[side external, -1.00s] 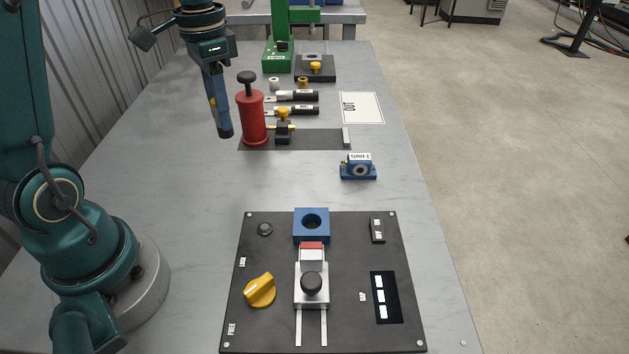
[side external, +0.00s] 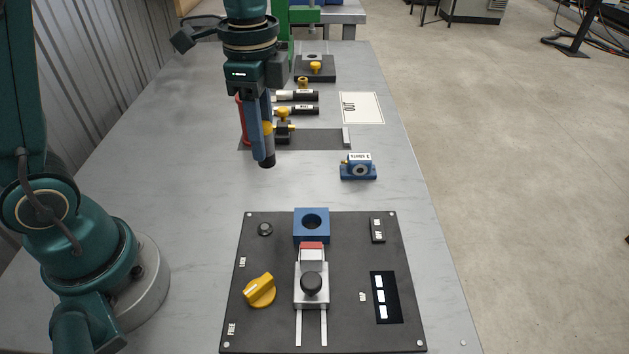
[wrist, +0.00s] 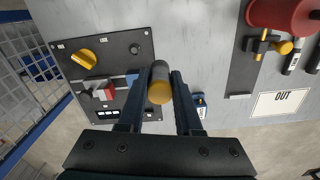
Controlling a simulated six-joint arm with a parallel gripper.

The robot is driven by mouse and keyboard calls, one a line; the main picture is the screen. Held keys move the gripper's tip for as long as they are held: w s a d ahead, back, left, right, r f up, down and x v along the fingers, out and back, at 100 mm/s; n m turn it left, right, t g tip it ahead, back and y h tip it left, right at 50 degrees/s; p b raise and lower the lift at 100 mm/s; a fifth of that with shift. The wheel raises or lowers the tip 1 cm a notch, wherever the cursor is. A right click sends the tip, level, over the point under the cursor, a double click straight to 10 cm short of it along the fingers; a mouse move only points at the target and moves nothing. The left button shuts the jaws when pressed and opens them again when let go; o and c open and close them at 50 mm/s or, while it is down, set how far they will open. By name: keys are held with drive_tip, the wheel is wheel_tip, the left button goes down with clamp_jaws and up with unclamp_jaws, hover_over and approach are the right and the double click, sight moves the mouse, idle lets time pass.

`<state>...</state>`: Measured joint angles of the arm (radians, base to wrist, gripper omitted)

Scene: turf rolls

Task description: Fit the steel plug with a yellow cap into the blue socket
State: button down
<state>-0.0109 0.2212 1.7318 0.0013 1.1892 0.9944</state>
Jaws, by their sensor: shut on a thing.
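My gripper (side external: 263,158) is shut on the steel plug (wrist: 158,70) and holds it up in the air over the table. The plug's yellow cap (wrist: 160,92) faces the wrist camera between the two fingers; in the side view the plug is mostly hidden by the fingers. The blue socket (side external: 311,225) is a square block with a round dark hole, at the far edge of the black panel (side external: 400,336). The gripper is beyond the socket and to its left in the side view, apart from it. In the wrist view the socket (wrist: 132,79) is partly hidden by a finger.
The panel carries a sliding clamp with a black knob (side external: 311,284) and red jaw, and a yellow knob (side external: 260,290). A small blue fixture (side external: 358,169) stands beyond it at right. A white "OUT" card (side external: 362,108) lies further back.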

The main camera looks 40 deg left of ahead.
drive_tip(key=d+f, duration=0.1)
drive_tip(key=d, duration=0.1)
drive_tip(key=d+f, duration=0.2)
drive_tip(key=d, duration=0.1)
drive_tip(key=w+d+f, duration=0.1)
drive_tip(key=d+f, duration=0.1)
drive_tip(key=d, duration=0.1)
drive_tip(key=shift+d+f, duration=0.1)
drive_tip(key=shift+d, duration=0.15)
drive_tip(key=shift+f, duration=2)
drive_tip(key=shift+f, duration=0.15)
drive_tip(key=c, duration=0.6)
unclamp_jaws()
